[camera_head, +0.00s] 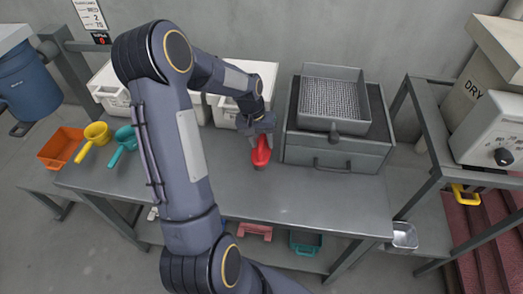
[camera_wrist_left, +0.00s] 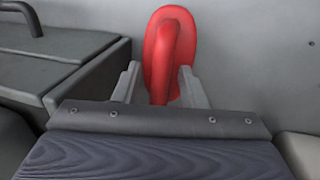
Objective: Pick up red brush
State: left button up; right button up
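The red brush (camera_head: 261,152) is on the grey workbench (camera_head: 300,195), in front of the white bins and left of the grey drawer unit. My left gripper (camera_head: 258,135) is directly above it, reaching down. In the left wrist view the brush (camera_wrist_left: 171,45) shows its red handle between my two fingers (camera_wrist_left: 162,85). The fingers stand apart, one on each side of the handle, with a small gap on the left; contact on the right side is unclear. The brush's underside is hidden. My right gripper is in neither view.
The grey drawer unit (camera_head: 335,155) with a mesh tray (camera_head: 333,97) stands close to the right of the brush. A yellow scoop (camera_head: 96,135), a teal scoop (camera_head: 124,142) and an orange bin (camera_head: 60,147) are at the left. The bench front is clear.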

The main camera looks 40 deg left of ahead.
pick_arm(q)
jog(key=shift+f, duration=0.1)
jog(key=shift+c, duration=0.5)
grip_shut()
